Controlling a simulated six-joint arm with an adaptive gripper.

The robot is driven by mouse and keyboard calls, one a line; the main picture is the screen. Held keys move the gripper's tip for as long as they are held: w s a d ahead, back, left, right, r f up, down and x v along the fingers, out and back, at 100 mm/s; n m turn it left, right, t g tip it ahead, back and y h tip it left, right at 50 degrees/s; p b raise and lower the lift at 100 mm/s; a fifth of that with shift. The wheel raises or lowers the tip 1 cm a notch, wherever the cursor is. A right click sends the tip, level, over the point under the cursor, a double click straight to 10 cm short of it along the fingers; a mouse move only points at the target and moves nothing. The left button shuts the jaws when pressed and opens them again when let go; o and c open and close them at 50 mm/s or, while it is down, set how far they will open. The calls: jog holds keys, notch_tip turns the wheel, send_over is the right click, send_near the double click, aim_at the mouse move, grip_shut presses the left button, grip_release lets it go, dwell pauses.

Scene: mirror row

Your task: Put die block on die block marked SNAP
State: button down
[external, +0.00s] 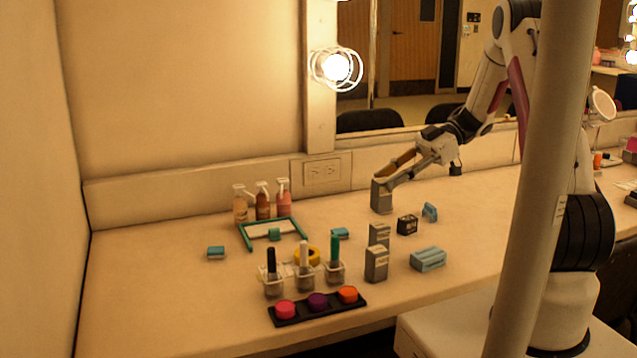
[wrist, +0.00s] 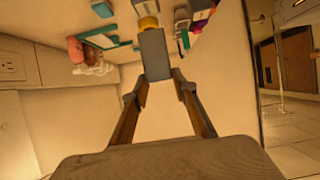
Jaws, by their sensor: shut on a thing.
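A tall grey die block (external: 381,197) is at the tips of my gripper (external: 383,181), near the back of the counter. My gripper is shut on its upper part. In the wrist view the same block shows beyond the two fingertips (wrist: 160,82). I cannot tell whether its base touches the counter. Two similar grey die blocks, a farther one (external: 379,235) and a nearer one (external: 376,265), stand upright in front of it. Their markings are too small to read, so I cannot tell which says SNAP.
A dark box (external: 407,225), a small blue item (external: 430,212) and a pale blue block (external: 428,259) lie to the right. Several bottles (external: 262,202), a teal-edged tray (external: 247,235) and jars (external: 305,276) stand left. A mirror (external: 430,60) rises behind.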

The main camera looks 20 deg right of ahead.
jog(key=shift+f, duration=0.1)
jog(key=shift+f, duration=1.75)
jog(key=shift+f, duration=0.2)
jog(key=c, duration=1.6)
grip_release()
jog(key=v, duration=1.2)
jog(key=shift+r, duration=0.2)
